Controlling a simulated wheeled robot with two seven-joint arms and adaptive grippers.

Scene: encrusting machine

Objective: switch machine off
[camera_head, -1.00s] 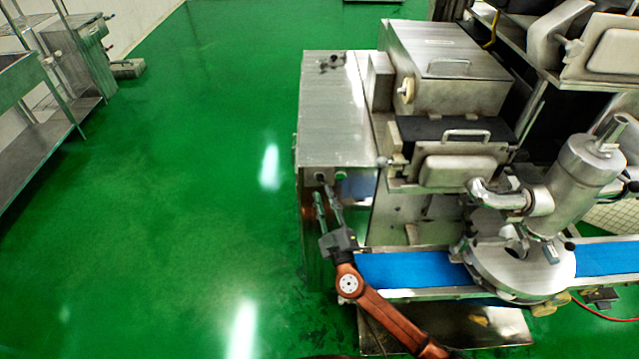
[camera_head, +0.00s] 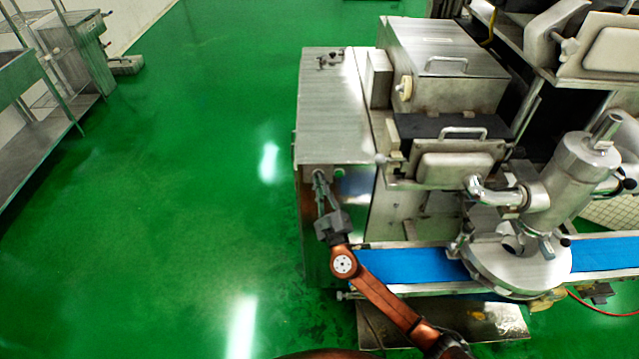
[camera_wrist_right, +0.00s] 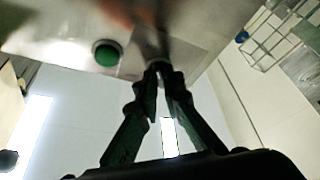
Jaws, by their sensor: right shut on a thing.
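The encrusting machine (camera_head: 338,120) stands right of the middle in the head view, a large steel body with a blue conveyor belt (camera_head: 415,266). Its front panel has a round green button (camera_wrist_right: 106,53), seen in the right wrist view. My right gripper (camera_head: 319,177) is at that panel, its fingers pointing at it, beside the green button. In the right wrist view the fingertips (camera_wrist_right: 163,70) are close together, shut on a small switch knob at the panel. The fingers mostly hide the knob, so its setting cannot be told. My left gripper is not in view.
A steel hopper box (camera_head: 445,70) and a tilted cylinder unit (camera_head: 571,172) belong to the machine's right side. A steel table (camera_head: 50,125) stands at the far left. The green floor (camera_head: 190,200) between is clear.

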